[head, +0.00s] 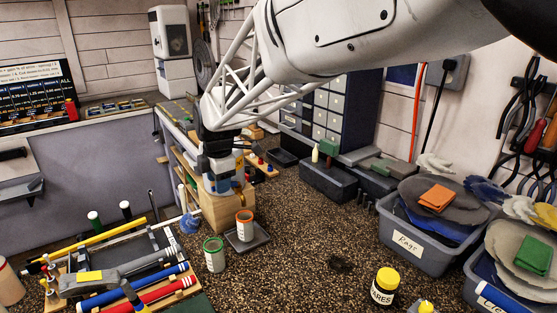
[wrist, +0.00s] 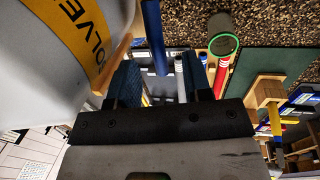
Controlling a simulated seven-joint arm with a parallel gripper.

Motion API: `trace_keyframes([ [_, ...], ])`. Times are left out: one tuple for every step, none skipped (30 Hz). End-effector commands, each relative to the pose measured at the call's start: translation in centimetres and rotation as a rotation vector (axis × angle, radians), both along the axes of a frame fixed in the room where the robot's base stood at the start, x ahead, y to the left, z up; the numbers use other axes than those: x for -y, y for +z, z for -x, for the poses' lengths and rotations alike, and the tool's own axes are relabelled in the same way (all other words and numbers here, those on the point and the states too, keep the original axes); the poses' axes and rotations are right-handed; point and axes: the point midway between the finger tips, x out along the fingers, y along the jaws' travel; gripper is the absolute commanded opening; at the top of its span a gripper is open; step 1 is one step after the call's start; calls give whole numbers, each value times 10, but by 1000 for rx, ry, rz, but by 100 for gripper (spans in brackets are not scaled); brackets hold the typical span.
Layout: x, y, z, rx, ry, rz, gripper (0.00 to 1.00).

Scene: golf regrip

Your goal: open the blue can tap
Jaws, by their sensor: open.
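The solvent can (wrist: 45,45) is pale grey with a yellow lettered band and fills the left of the wrist view. In the head view the can (head: 220,182) stands on a wooden block, partly hidden behind my gripper (head: 217,150). A blue bar (wrist: 152,35), which looks like the tap's handle, hangs down from the top edge of the wrist view. Its lower end shows between the fingertips of my gripper (wrist: 160,75), with room on both sides. My gripper is open and holds nothing. Contact with the bar cannot be told.
An orange-rimmed cup (head: 244,226) stands on a dark tray just right of the wooden block (head: 207,212). A green-rimmed cup (head: 213,256) stands nearer; it also shows in the wrist view (wrist: 223,45). Clubs and a hammer lie at left. A rag bin (head: 405,243) stands at right.

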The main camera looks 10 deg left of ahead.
Motion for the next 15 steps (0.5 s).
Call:
trace_keyframes([
  [-1,-5,-1,-1,0,1,45],
  [-1,-7,-1,0,0,0,45],
  [-1,-10,-1,-1,0,1,45],
  [-2,-11,-2,-1,0,1,45],
  [-2,-13,-2,-1,0,1,45],
  [-2,-14,-2,-1,0,1,45],
  [-2,-15,-2,-1,0,1,45],
  [-2,-16,-2,-1,0,1,45],
  [-2,-16,-2,-1,0,1,45],
  [-2,-16,-2,-1,0,1,45],
  [-2,-16,-2,0,0,0,45],
  [-2,-17,-2,0,0,0,45],
  [-2,-17,-2,0,0,0,45],
  [-2,-16,-2,0,0,0,45],
  [-2,-16,-2,0,0,0,45],
])
